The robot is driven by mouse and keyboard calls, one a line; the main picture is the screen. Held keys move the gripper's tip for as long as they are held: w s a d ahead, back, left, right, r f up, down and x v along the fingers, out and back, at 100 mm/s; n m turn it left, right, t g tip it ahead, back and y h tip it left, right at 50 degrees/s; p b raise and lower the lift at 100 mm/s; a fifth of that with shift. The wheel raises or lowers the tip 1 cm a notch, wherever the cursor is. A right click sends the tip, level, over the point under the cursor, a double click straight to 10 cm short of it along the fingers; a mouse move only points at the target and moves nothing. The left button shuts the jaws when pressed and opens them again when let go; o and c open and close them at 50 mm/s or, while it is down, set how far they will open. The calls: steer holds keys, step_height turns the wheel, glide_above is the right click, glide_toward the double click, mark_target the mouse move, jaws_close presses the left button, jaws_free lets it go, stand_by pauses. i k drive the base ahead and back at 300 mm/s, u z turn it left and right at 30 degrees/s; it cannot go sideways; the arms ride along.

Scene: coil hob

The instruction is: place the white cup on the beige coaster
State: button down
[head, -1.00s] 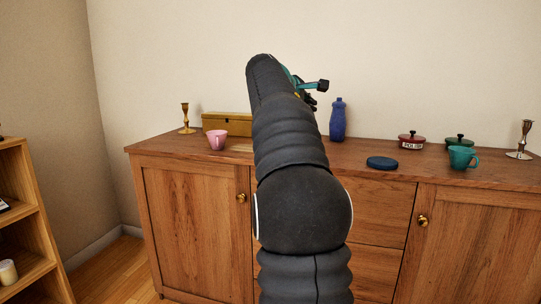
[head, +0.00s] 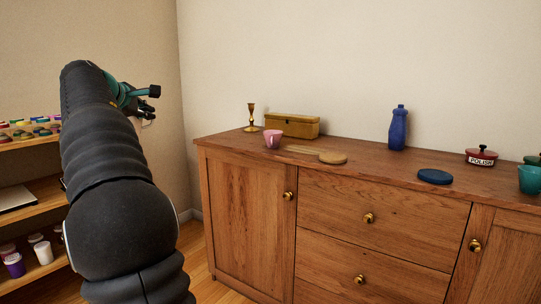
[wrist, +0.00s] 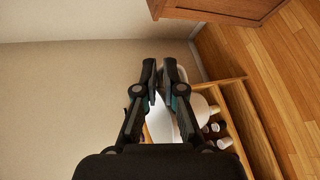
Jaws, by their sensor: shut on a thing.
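My gripper (head: 150,105) is raised at the left of the head view, away from the sideboard. In the wrist view its fingers (wrist: 165,68) are close together on the white cup (wrist: 161,122), which shows as a pale shape, partly hidden by the fingers. In the head view the cup is mostly hidden behind my gripper. The beige coaster (head: 333,158) is a flat round disc lying on the sideboard top, far to the right of my gripper, with nothing on it.
On the sideboard (head: 235,146) stand a pink cup (head: 273,140), a brass candlestick (head: 251,120), a yellow box (head: 292,127), a blue bottle (head: 398,130), a dark blue disc (head: 435,177), a red lidded pot (head: 481,157) and a teal cup (head: 530,179). A shelf (head: 30,210) with jars stands left.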

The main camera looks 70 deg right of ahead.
mark_target(337, 157)
steer(key=u, duration=0.5)
steer(key=k, duration=0.85)
steer(key=z, duration=1.65)
